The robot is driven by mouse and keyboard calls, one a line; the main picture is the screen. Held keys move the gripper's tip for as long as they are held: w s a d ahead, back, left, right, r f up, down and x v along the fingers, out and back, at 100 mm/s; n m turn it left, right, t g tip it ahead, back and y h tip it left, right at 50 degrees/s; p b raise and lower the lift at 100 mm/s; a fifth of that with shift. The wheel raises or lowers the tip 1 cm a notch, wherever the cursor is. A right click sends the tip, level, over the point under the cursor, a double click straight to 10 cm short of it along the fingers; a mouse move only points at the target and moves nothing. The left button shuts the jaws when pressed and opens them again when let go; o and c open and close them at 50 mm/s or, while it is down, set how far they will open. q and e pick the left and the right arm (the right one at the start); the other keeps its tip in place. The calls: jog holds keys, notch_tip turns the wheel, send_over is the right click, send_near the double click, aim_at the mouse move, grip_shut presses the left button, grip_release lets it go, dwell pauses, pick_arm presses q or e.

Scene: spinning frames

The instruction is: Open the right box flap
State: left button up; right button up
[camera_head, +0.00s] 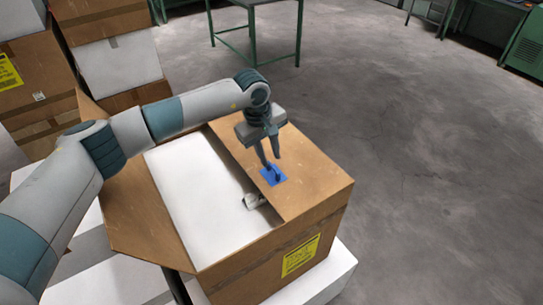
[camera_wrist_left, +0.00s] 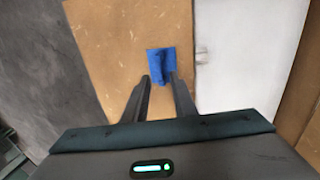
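A brown cardboard box (camera_head: 233,276) stands open in the middle of the head view. Its right flap (camera_head: 313,187) lies flat over the right part of the box; it also shows in the left wrist view (camera_wrist_left: 120,45). A blue patch with a raised handle (camera_head: 273,176) sits on this flap, and it shows ahead of the fingers in the left wrist view (camera_wrist_left: 161,62). My left gripper (camera_head: 270,162) points down just above the blue handle, its fingers apart with nothing visibly held. Whether the fingertips touch the handle I cannot tell. My right gripper is not in view.
The left flap (camera_head: 145,220) is folded outward. A white surface (camera_head: 200,190) fills the box opening, with a small grey-and-black item (camera_head: 254,201) by the right flap's edge. Stacked boxes (camera_head: 115,60) stand at the back left. A green-framed table (camera_head: 297,35) is behind; floor to the right is clear.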

aim_at(273, 168)
pick_arm(q)
jog(key=shift+w+d+f+p, duration=0.15)
jog(key=shift+f+p, duration=0.15)
jog(key=shift+f, duration=0.6)
jog(key=shift+d+f+p, duration=0.15)
jog(key=shift+f+p, duration=0.1)
jog(key=shift+f, duration=0.65)
grip_shut()
